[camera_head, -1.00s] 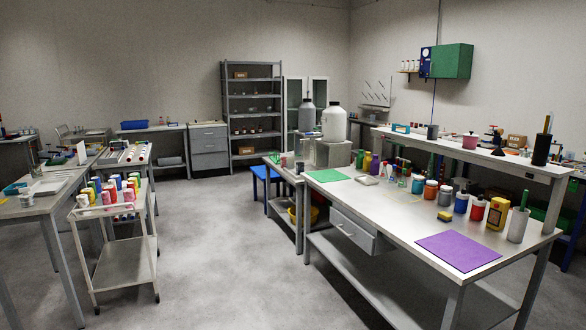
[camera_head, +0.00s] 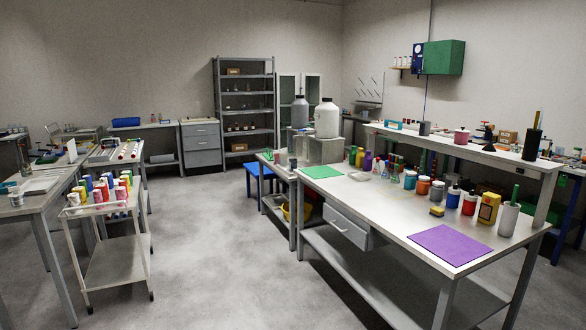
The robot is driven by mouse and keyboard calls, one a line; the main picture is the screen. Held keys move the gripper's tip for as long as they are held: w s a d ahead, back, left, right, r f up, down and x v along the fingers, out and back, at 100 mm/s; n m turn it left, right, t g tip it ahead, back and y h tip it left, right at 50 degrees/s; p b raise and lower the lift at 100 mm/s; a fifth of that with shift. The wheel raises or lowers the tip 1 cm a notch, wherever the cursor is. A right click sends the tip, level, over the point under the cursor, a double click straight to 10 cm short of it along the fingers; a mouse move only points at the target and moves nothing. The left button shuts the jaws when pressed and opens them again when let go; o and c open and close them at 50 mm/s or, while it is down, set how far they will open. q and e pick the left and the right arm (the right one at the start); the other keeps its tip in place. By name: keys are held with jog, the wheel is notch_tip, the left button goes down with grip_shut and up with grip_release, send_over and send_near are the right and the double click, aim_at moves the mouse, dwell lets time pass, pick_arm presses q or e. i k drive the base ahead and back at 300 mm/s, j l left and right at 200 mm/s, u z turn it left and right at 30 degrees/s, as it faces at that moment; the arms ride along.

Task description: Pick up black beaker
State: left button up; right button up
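A black cylindrical container (camera_head: 532,146) with a dark stick standing up out of it is on the raised shelf of the right workbench, near its right end. A smaller dark grey cup (camera_head: 425,128) stands farther back on the same shelf. I cannot tell for certain which of these is the black beaker. Neither of my grippers is in view.
The right workbench (camera_head: 385,214) carries a purple mat (camera_head: 449,245), a green mat (camera_head: 321,172) and several bottles along the shelf's foot. A white trolley (camera_head: 118,265) with bottles stands at left. The floor (camera_head: 225,260) between them is clear.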

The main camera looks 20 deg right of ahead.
aim_at(292, 162)
jog(key=i, duration=3.95)
jog(key=i+z, duration=0.15)
jog(key=i, duration=0.3)
jog(key=i+j+z, duration=0.2)
jog(key=i, duration=0.2)
jog(key=i+j+z, duration=0.15)
jog(key=i, duration=0.3)
jog(key=i+j+z, duration=0.15)
jog(key=i, duration=0.3)
